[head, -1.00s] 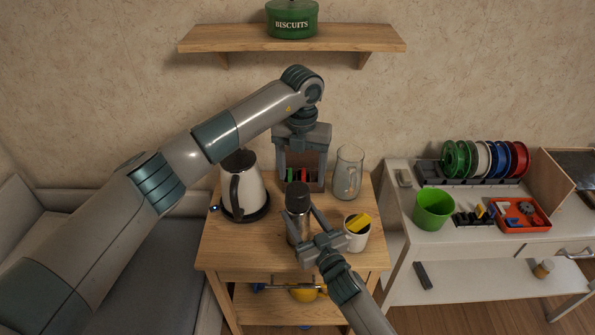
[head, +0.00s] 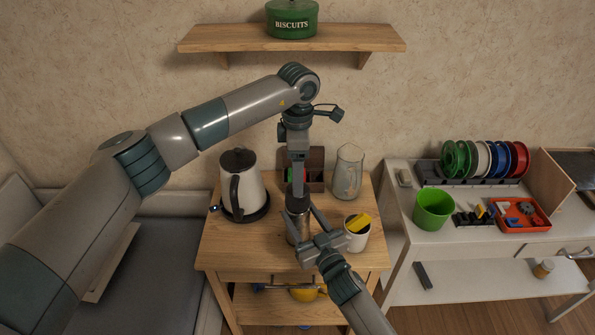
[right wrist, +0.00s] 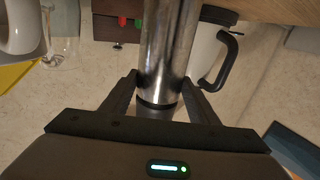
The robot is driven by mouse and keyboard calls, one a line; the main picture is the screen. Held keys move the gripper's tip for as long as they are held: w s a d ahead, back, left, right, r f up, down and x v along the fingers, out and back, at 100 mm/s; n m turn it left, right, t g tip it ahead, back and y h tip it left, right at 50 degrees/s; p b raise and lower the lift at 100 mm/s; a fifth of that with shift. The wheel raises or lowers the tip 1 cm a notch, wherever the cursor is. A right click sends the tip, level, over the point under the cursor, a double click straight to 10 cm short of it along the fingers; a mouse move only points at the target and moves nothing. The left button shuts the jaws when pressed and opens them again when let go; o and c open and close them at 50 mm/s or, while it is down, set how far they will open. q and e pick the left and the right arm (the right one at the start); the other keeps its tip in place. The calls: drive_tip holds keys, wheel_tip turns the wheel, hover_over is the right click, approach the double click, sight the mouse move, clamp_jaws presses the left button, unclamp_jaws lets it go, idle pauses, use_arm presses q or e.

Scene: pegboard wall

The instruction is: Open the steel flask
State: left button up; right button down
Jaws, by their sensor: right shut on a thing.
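The steel flask (head: 297,232) stands upright near the front of the small wooden table, and its metal body fills the middle of the right wrist view (right wrist: 168,50). My right gripper (head: 299,213) is shut on the flask body, with one finger on each side; its fingers also show in the right wrist view (right wrist: 158,92). My left gripper (head: 298,188) points straight down over the flask's top, seen edge-on. It hides the dark lid, so I cannot tell whether its fingers are apart or touch the lid.
A kettle (head: 242,187) stands left of the flask, and a glass jug (head: 348,174) behind right. A white mug (head: 356,241) with a yellow thing in it is close beside my right gripper. A brown box (head: 316,165) is behind. A wooden shelf (head: 290,39) hangs above.

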use_arm(q)
drive_tip(key=shift+f, duration=0.15)
idle(0.3)
drive_tip(key=shift+f, duration=3.85)
drive_tip(key=c, duration=1.1)
drive_tip(key=shift+o, duration=0.2)
drive_tip(key=n, duration=0.5)
drive_tip(key=shift+n, duration=0.4)
drive_tip(key=shift+r, duration=0.55)
drive_tip(key=shift+r, duration=0.35)
drive_tip(key=shift+r, duration=0.25)
